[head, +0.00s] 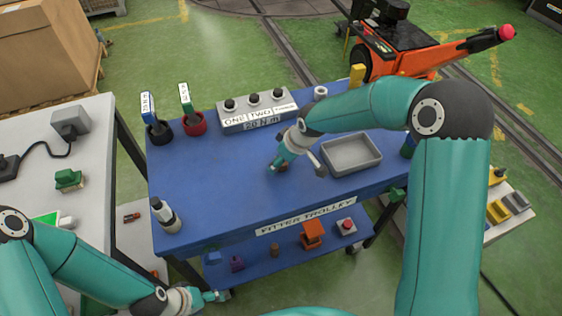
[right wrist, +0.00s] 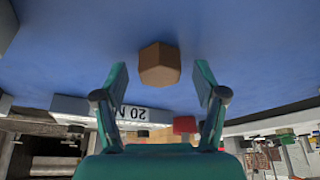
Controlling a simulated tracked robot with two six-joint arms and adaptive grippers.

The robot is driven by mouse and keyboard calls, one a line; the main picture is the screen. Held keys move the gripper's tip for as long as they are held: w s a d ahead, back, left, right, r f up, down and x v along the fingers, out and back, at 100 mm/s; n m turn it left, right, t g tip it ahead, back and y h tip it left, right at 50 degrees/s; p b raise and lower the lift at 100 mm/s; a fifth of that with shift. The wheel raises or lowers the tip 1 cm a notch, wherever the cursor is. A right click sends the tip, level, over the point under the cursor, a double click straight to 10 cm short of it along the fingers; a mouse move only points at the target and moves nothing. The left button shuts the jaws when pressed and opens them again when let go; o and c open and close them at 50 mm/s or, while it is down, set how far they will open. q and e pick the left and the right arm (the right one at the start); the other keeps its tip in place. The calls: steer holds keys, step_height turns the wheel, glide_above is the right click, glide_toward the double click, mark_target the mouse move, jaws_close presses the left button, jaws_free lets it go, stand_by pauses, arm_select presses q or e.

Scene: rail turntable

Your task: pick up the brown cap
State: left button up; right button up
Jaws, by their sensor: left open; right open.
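The brown cap (right wrist: 160,66) shows in the right wrist view as a small faceted block on the blue trolley top (head: 225,200). It sits between and just beyond the fingertips of my right gripper (right wrist: 160,82), which is open with a gap on both sides of it. In the head view my right gripper (head: 279,165) is low over the middle of the trolley top and mostly hides the cap. My left gripper (head: 217,296) is open and empty beside the lower left of the trolley, near the lower shelf.
A grey tray (head: 352,168) stands right of my right gripper. A box with black knobs (head: 257,124) is behind it, with a red holder (head: 194,124) and a black holder (head: 160,133) at the left. A white bottle (head: 166,216) stands front left. The front middle top is clear.

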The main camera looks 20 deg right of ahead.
steer(key=shift+c, duration=0.4)
steer(key=c, duration=1)
steer(key=shift+c, duration=0.2)
steer(key=shift+r, duration=0.15)
